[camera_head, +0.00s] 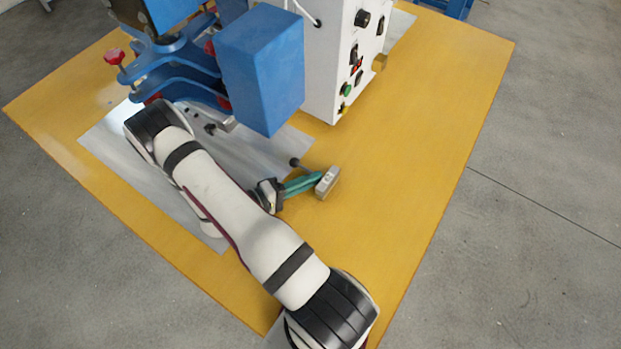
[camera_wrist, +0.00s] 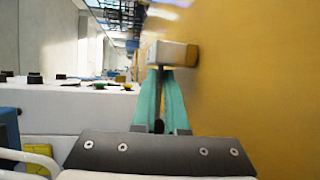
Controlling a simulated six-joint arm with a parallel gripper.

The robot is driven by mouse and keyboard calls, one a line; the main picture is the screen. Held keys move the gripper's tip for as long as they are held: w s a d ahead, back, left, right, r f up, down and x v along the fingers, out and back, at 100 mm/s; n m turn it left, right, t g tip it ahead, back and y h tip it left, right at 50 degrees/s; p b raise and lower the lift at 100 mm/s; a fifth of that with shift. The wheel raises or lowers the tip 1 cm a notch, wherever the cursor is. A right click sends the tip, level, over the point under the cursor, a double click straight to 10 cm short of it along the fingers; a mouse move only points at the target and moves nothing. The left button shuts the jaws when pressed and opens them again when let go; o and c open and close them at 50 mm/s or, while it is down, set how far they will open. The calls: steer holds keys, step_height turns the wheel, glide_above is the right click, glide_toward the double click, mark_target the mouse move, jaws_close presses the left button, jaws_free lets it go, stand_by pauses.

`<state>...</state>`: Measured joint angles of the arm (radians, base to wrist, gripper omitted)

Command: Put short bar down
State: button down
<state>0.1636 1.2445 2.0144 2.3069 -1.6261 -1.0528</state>
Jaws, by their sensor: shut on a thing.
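The short bar (camera_head: 327,183) is a small pale beige block at the tips of my gripper (camera_head: 316,178), above the yellow table. In the wrist view the bar (camera_wrist: 172,54) lies across the ends of the two teal fingers (camera_wrist: 160,75), which are closed on it. The bar's right end is close to the yellow surface in that view. I cannot tell whether it touches. The part of the bar between the fingertips is hidden.
The yellow table (camera_head: 440,130) is clear to the right of the bar. A blue machine (camera_head: 262,75) and a white control box (camera_head: 335,60) with knobs and buttons stand behind. A dark ball-ended lever (camera_head: 295,162) is just left of my fingers. A grey metal plate (camera_head: 100,140) lies beneath the machine.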

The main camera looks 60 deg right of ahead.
steer(key=c, duration=1)
jaws_free()
steer(key=shift+f, duration=0.1)
steer(key=shift+o, duration=0.2)
